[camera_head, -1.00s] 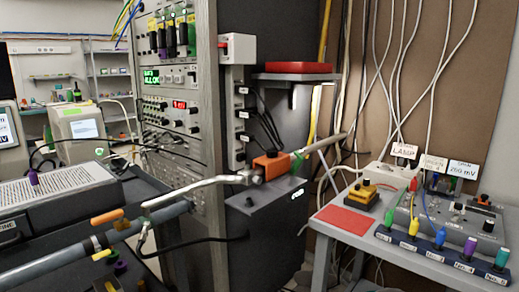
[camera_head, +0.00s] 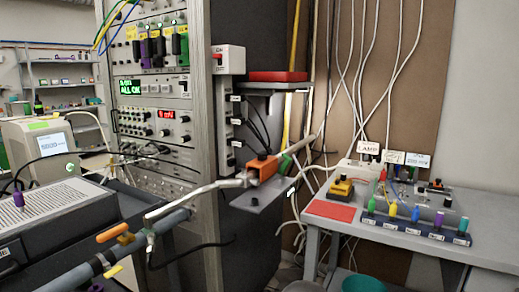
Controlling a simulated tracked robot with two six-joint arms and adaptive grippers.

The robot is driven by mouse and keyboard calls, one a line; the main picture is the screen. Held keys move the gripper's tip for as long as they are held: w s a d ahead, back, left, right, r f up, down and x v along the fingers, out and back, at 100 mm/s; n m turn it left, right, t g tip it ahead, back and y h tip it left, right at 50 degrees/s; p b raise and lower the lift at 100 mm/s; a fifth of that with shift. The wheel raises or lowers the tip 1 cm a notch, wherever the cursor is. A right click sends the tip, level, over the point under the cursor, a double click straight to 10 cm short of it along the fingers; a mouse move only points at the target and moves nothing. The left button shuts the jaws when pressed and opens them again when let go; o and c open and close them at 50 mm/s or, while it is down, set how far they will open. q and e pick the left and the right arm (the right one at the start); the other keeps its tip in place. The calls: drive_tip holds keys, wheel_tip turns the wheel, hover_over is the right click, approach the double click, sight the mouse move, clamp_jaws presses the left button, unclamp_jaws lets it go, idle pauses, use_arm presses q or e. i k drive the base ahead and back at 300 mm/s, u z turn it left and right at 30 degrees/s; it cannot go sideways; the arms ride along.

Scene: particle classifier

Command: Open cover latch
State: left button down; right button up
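No part is clearly recognisable as the cover latch. An orange block (camera_head: 264,167) sits on the beamline pipe beside a green piece (camera_head: 285,164), above a grey plate (camera_head: 262,196) with a black knob. A pale metal rod or pipe (camera_head: 190,195) runs from the block down to the left. An orange handle (camera_head: 116,233) sits on the dark grey pipe (camera_head: 75,277) at lower left. Neither of my grippers shows in the view.
An equipment rack (camera_head: 170,115) stands behind the pipe. On the right, a grey table (camera_head: 330,222) carries a red mat (camera_head: 331,210), a yellow-black button box (camera_head: 341,188) and a connector strip (camera_head: 416,228). A teal bin (camera_head: 362,284) is at bottom right.

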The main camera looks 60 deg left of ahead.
sight(287, 161)
drive_tip(key=z, duration=1.15)
drive_tip(key=i, duration=0.1)
drive_tip(key=u, duration=2.3)
drive_tip(key=i, duration=0.6)
drive_tip(key=z, duration=0.2)
drive_tip(key=k, duration=0.8)
drive_tip(key=u, duration=0.2)
drive_tip(key=i, duration=0.95)
drive_tip(key=z, duration=0.1)
